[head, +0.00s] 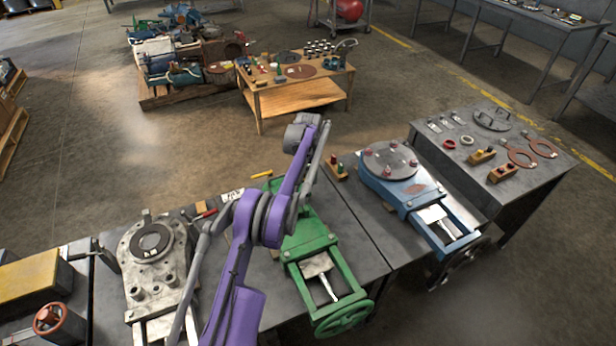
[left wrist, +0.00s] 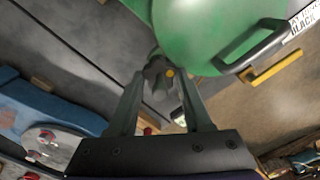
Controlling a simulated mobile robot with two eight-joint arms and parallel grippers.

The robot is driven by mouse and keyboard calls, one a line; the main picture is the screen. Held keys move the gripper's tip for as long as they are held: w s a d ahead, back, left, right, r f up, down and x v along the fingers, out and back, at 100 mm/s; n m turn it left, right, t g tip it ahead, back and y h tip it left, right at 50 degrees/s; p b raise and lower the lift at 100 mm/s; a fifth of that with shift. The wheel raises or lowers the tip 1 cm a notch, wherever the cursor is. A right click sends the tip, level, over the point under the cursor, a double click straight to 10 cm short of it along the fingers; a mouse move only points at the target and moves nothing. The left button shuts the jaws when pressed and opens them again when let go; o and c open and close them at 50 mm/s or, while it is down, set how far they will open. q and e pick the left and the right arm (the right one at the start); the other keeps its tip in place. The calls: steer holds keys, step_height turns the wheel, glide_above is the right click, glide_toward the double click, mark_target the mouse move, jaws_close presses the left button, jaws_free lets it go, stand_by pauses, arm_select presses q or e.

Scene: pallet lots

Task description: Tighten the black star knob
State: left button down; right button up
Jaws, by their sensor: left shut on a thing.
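In the left wrist view a dark star knob (left wrist: 156,72) with a yellow dot sits against the round edge of a green body. My left gripper (left wrist: 162,88) is shut on this knob, one finger on each side. The green valve (head: 305,232), with its green handwheel, lies on the bench in the head view, partly behind my purple left arm. The knob and the left fingertips are hidden in the head view. My right gripper is not in view.
A grey valve (head: 150,262) lies to the left and a blue valve (head: 408,192) to the right. A yellow bar handle (left wrist: 276,66) and a label reading BLACK (left wrist: 303,20) are close to the green body. Open floor lies behind the bench.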

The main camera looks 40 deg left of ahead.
arm_select(q)
steer(key=m, duration=0.6)
steer(key=shift+d, duration=0.1)
steer(key=m, duration=0.6)
stand_by(0.4)
steer(key=shift+c, duration=1.6)
jaws_free()
step_height(320, 180, up, 11)
steer(key=shift+f+p, duration=0.1)
steer(key=shift+p, duration=0.4)
steer(key=shift+d, duration=0.15)
